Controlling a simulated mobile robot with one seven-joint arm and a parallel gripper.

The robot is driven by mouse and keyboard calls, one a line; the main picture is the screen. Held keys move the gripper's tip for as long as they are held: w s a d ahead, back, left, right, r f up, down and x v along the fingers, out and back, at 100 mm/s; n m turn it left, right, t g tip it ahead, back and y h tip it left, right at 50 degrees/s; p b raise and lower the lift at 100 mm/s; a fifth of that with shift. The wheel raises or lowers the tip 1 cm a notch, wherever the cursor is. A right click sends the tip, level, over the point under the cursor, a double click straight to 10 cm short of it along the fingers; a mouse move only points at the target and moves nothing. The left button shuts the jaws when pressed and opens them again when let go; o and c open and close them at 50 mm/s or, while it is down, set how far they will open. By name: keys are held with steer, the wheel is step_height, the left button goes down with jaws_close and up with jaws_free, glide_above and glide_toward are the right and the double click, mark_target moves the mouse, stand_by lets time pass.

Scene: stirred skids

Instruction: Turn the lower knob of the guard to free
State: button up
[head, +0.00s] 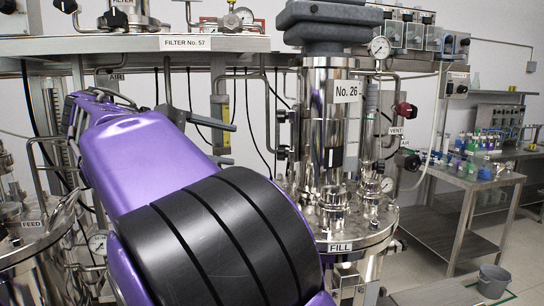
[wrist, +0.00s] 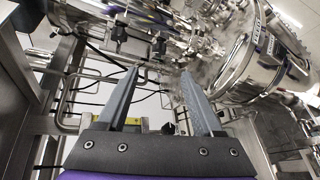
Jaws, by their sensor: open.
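A tall steel and clear column marked No. 26 (head: 346,92) stands right of centre in the head view. Two black knobs sit on its left side, an upper one (head: 281,116) and a lower one (head: 280,153). My gripper (wrist: 160,70) is open and empty in the wrist view, its two grey fingers apart. In the head view the fingers (head: 235,144) show past my purple arm, pointing right, left of the knobs and apart from them. In the wrist view small dark fittings lie beyond the fingertips; I cannot tell which is the lower knob.
My arm hides much of the left middle. A bench labelled FILTER No. 57 (head: 187,43) stands at back left, with pipes and hoses below. A red knob (head: 405,110) is near VENT. A side table (head: 478,175) and a bucket (head: 493,281) stand right, with open floor there.

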mark_target(281, 154)
steer(key=b+x, duration=0.1)
steer(key=x, duration=1.1)
steer(key=shift+w+d, duration=0.2)
steer(key=shift+w, duration=0.15)
steer(key=shift+f, duration=0.15)
jaws_close()
